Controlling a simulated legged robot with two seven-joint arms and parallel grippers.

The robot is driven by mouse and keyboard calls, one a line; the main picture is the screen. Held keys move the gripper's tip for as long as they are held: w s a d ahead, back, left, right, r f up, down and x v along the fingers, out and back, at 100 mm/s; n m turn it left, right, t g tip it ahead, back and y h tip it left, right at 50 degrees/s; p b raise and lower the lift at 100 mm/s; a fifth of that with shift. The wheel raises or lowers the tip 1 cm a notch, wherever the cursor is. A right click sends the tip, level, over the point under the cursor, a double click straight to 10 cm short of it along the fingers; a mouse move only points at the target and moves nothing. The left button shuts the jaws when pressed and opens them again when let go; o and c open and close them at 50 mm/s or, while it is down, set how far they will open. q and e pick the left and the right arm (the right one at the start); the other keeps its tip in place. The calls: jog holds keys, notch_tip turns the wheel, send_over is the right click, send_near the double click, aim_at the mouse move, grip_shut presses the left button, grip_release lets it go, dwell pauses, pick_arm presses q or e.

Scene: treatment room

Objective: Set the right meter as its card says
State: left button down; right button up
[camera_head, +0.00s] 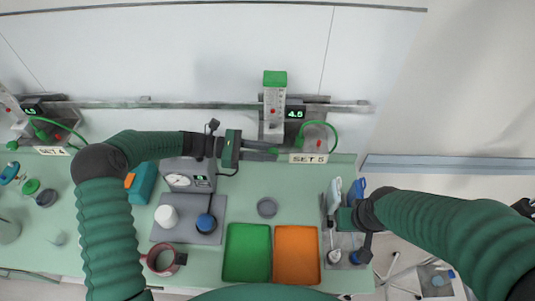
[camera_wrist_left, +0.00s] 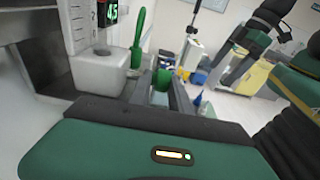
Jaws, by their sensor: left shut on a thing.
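The right meter (camera_head: 274,100) is on the wall rail, with a clear scaled tube, a green top and a red bead inside. Its green-lit display (camera_head: 295,113) reads about 4.5. Its card (camera_head: 309,158) reads "SET 5". My left gripper (camera_head: 277,154) is just below the meter, left of the card, its fingers shut on a green knob (camera_wrist_left: 162,79), which shows between them in the left wrist view. In the head view the knob is hidden by the fingers. My right gripper (camera_head: 347,222) is over the grey tray at the right; its fingers are unclear.
The left meter (camera_head: 34,107) with a "SET 4" card (camera_head: 52,151) is at the far left. A green tray (camera_head: 247,228) and an orange tray (camera_head: 297,230) are on the bench. A mug (camera_head: 160,262) and a grey tray (camera_head: 325,265) are nearby. A green hose (camera_head: 333,127) curves beside the right meter.

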pick_arm(q)
jog(key=shift+s+f, duration=0.15)
jog(key=shift+f, duration=0.2)
jog(key=c, duration=1.4)
grip_release()
jog(key=shift+c, duration=0.2)
jog(key=shift+o, duration=0.6)
jog(key=shift+a+r, duration=0.15)
jog(key=shift+r, duration=0.05)
jog(key=a+r+b, duration=0.1)
jog(key=a+b, duration=0.4)
jog(key=a, duration=1.2)
jog(key=shift+r, duration=0.35)
